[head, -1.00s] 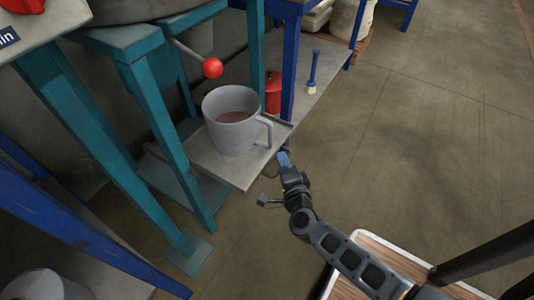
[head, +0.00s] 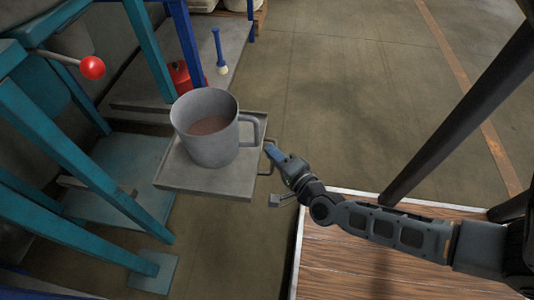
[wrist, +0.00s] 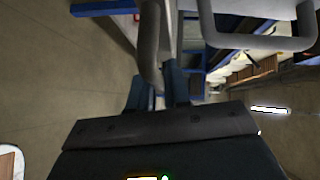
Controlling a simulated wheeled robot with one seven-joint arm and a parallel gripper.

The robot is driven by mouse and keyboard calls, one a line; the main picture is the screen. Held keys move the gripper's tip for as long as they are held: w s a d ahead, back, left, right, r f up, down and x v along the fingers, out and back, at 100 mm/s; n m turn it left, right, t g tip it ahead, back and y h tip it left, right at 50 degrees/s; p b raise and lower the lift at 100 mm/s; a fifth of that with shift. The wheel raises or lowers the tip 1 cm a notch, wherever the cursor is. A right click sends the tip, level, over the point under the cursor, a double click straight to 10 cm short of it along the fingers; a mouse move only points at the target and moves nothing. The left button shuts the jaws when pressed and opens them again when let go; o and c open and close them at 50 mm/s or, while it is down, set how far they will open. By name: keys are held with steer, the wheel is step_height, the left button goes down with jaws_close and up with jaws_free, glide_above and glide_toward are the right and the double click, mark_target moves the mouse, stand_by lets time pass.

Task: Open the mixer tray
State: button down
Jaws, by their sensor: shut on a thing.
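The mixer tray (head: 190,178) is a flat grey plate standing out from the teal mixer frame (head: 158,55) in the head view. A large grey mug (head: 207,145) with brown contents stands upright on it. A thin handle (head: 271,166) projects from the tray's right edge. My gripper (head: 273,152) is at that handle, shut on it, with my arm reaching in from the right. In the wrist view my gripper's fingers (wrist: 158,90) point away, close to a grey curved bar (wrist: 150,45). The exact grip is partly hidden.
A red-knobbed lever (head: 92,67) is at upper left. A low grey shelf (head: 150,88) behind the tray carries a red container (head: 181,78) and a blue-handled brush (head: 219,50). My wood-topped base is at lower right. Open floor lies beyond the tray.

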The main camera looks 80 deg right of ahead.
steer(key=c, duration=1.2)
jaws_free()
steer(key=p+v, duration=0.1)
steer(key=v, duration=0.6)
steer(key=shift+s+a+p, duration=0.3)
steer(key=shift+p, duration=0.05)
steer(key=a+r+n+t+y, duration=0.2)
steer(key=a+r+n+y, duration=0.5)
steer(key=r+n, duration=0.45)
steer(key=a+r+n+t+y, duration=0.1)
steer(key=a+r+n+y, duration=0.3)
steer(key=a+r+n, duration=0.8)
step_height(320, 180, up, 26)
steer(key=d+n+p, duration=0.1)
steer(key=d+p, duration=0.1)
steer(key=p, duration=2.5)
steer(key=shift+d+r+n, duration=0.15)
steer(key=shift+n, duration=0.2)
